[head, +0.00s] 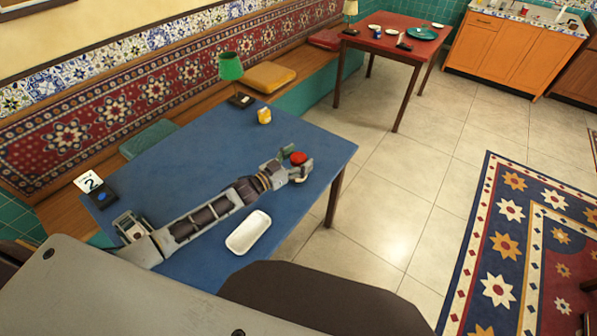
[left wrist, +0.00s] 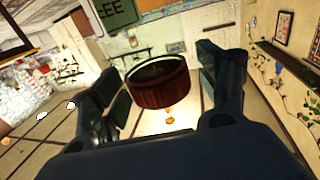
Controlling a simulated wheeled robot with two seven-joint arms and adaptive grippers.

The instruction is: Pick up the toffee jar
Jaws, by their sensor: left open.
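A red-lidded jar (head: 298,158), which I take to be the toffee jar, stands near the right end of the blue table (head: 170,165). My left gripper (head: 300,168) reaches across the table and is open around it. In the left wrist view, a dark red round thing (left wrist: 160,86), apparently the same jar, sits between the spread fingers of the left gripper (left wrist: 162,95). Gaps show on both sides of it. Its lower part is mostly hidden by the fingers in the head view. My right gripper is not in view.
A white tray (head: 248,232) lies at the near edge. A yellow jar (head: 264,116), a green-shaded lamp (head: 230,68) and a number 2 card (head: 88,181) stand on the blue table. A red table (head: 390,42) with dishes is far behind. The table's middle is fairly clear.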

